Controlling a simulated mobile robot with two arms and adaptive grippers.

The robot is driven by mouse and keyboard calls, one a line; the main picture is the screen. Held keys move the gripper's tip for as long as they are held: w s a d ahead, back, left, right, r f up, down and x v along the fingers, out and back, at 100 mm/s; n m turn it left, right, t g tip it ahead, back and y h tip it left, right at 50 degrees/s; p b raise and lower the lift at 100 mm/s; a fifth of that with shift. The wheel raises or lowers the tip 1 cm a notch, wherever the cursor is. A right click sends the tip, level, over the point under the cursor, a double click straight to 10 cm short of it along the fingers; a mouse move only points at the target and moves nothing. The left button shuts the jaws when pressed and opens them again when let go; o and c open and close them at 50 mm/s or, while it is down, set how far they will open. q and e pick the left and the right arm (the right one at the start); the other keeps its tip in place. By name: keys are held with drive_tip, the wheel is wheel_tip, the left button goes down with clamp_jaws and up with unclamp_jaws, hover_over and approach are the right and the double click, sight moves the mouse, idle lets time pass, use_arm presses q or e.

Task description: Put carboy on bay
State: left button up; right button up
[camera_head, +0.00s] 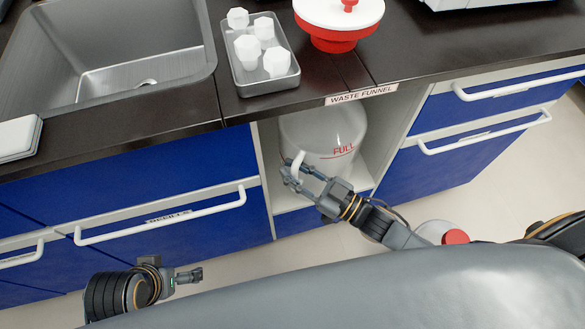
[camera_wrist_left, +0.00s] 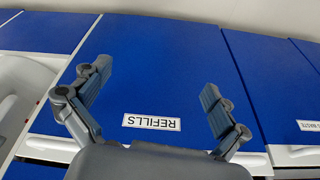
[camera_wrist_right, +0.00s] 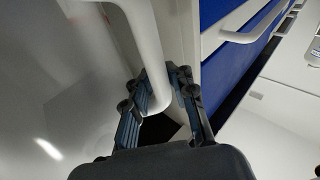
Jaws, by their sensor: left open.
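A translucent white carboy (camera_head: 322,128) with a red FULL mark stands in the open bay (camera_head: 262,165) under the counter. Its white handle (camera_head: 298,166) faces my right gripper (camera_head: 292,172). In the right wrist view the handle (camera_wrist_right: 150,60) passes between the fingers of my right gripper (camera_wrist_right: 163,75); whether they clamp it is unclear. Another white container (camera_head: 432,230) with a red cap (camera_head: 455,237) is low at the right, partly hidden by my arm. My left gripper (camera_head: 188,276) is empty in front of the blue drawers. It is open in the left wrist view (camera_wrist_left: 155,85).
A red and white funnel (camera_head: 338,35) sits on the counter above the bay, behind a WASTE FUNNEL label. A metal tray (camera_head: 262,85) of white bottles and a sink (camera_head: 130,70) are to its left. White handles stick out from the blue drawers on both sides.

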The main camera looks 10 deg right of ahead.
drive_tip(key=shift+o, duration=0.9)
drive_tip(key=shift+r, duration=0.1)
use_arm(q)
drive_tip(key=p+x, duration=0.1)
drive_tip(key=x, duration=0.2)
drive_tip(key=shift+w+f, duration=0.1)
drive_tip(key=shift+f, duration=0.1)
use_arm(e)
drive_tip(key=v, duration=1.2)
use_arm(q)
drive_tip(key=shift+s+d, duration=0.15)
drive_tip(key=shift+s, duration=0.05)
use_arm(e)
drive_tip(key=shift+s, duration=0.1)
